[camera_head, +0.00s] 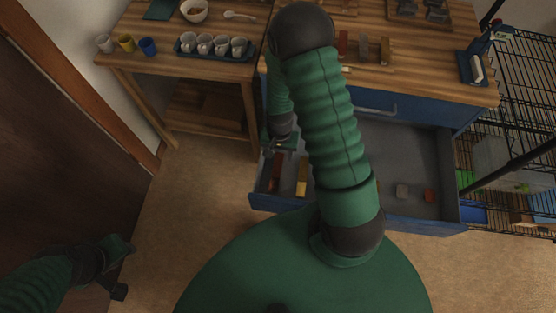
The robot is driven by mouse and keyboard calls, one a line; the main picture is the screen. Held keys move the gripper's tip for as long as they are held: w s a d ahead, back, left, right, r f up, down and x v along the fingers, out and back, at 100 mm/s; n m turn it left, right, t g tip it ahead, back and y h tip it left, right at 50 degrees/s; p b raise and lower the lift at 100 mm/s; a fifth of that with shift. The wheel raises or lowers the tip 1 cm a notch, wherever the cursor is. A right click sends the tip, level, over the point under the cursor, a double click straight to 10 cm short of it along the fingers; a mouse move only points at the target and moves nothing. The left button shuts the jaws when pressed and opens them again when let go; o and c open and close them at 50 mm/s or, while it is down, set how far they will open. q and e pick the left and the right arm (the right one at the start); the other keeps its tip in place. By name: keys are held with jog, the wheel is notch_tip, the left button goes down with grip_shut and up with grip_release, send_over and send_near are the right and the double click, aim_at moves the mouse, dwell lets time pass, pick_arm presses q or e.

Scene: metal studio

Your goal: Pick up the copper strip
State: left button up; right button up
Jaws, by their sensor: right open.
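An open blue drawer (390,224) juts out below the wooden workbench. In its left part lies a narrow reddish-brown strip (275,172), which looks like the copper strip. A yellow bar (302,178) lies just right of it. My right gripper (279,148) is open, at the far end of the reddish-brown strip; whether it touches the strip I cannot tell. My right arm hides the middle of the drawer. My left gripper (122,268) is open and empty over the floor at the lower left.
A side table holds a tray of cups (212,47) and a bowl (194,10). A wire rack (520,100) stands at the right. The bench top (430,83) carries small blocks.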

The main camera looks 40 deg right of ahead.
grip_shut()
dwell(0.3)
dwell(1.1)
